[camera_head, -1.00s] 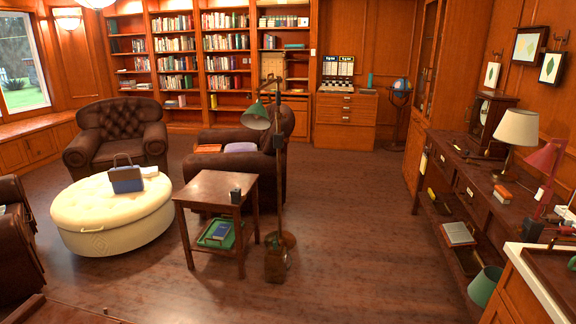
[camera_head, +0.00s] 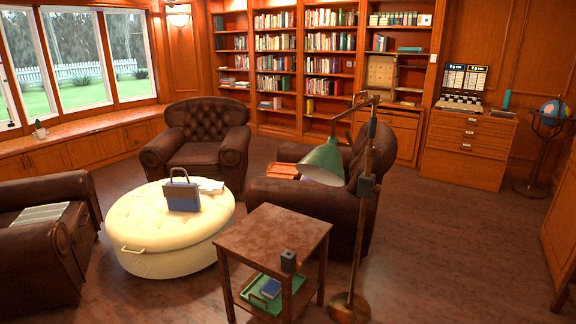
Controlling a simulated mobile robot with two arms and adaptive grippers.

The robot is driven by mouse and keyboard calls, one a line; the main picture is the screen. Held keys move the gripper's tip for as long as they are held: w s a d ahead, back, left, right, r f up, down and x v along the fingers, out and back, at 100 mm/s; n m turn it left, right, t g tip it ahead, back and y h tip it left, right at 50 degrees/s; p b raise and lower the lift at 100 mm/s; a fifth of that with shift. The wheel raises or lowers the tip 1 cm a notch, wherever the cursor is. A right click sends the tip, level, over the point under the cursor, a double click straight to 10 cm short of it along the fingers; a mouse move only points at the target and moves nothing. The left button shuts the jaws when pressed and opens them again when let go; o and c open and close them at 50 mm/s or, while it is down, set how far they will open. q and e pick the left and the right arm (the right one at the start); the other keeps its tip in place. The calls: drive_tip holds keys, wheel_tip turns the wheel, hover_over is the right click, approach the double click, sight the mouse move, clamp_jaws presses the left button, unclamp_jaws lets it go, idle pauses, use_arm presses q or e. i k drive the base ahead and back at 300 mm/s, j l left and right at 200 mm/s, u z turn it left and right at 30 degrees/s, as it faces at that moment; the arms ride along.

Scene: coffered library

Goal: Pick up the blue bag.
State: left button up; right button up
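The blue bag (camera_head: 182,197) stands upright on the round cream tufted ottoman (camera_head: 150,262), with its dark handle up. It is left of the picture's middle, some way off across the floor. A white item, perhaps an open book (camera_head: 211,186), lies just behind it to the right. Neither of my grippers shows in the head view.
A wooden side table (camera_head: 262,237) and a green-shaded floor lamp (camera_head: 324,162) stand right of the ottoman. Leather armchairs stand behind it (camera_head: 196,150), to its right (camera_head: 312,212) and at left (camera_head: 40,270). Open floor (camera_head: 450,240) lies at right.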

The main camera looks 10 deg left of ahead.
sight(181, 196)
drive_tip(key=i+j+u, duration=0.4)
drive_tip(key=i+u, duration=0.4)
drive_tip(key=i+j+u, duration=0.1)
drive_tip(key=i+u, duration=0.75)
drive_tip(key=i+l+u, duration=0.25)
drive_tip(key=u, duration=0.15)
drive_tip(key=i+z, duration=0.15)
drive_tip(key=i, duration=0.3)
drive_tip(key=i+j+z, duration=0.1)
drive_tip(key=i, duration=0.3)
drive_tip(key=i+j+z, duration=0.15)
drive_tip(key=i, duration=0.3)
drive_tip(key=i+j+z, duration=0.1)
drive_tip(key=i+j, duration=0.15)
drive_tip(key=i, duration=0.15)
